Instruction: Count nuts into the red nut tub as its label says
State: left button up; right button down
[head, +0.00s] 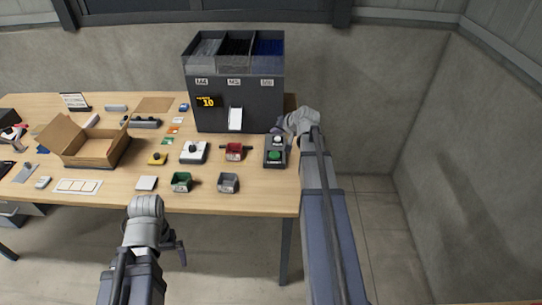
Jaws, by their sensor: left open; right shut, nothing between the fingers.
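The red nut tub (235,154) stands on the table in front of the dark feeder (235,108). Its label is too small to read. The feeder has three bins on top, a lit display (206,101) that seems to read 10, and a white chute (235,119) on its front. A dark button box (275,158) with a green button stands right of the red tub. My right gripper (278,127) is shut and empty, above the back of the button box. My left gripper (181,254) is open and empty, below the table's front edge in the picture.
A green tub (181,183) and a grey tub (228,183) stand near the front edge. A white device with a knob (193,153) is left of the red tub. An open cardboard box (90,151) is further left. A wall rises at right.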

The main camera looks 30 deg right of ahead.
aim_at(276, 156)
notch_tip(276, 156, down, 9)
jog(key=b, duration=0.9)
dwell(1.9)
jog(key=shift+f+b, duration=0.35)
jog(key=shift+f+b, duration=0.4)
dwell(0.5)
jog(key=shift+r, duration=0.15)
dwell(0.3)
jog(key=shift+r+p, duration=0.7)
jog(key=shift+p, duration=0.15)
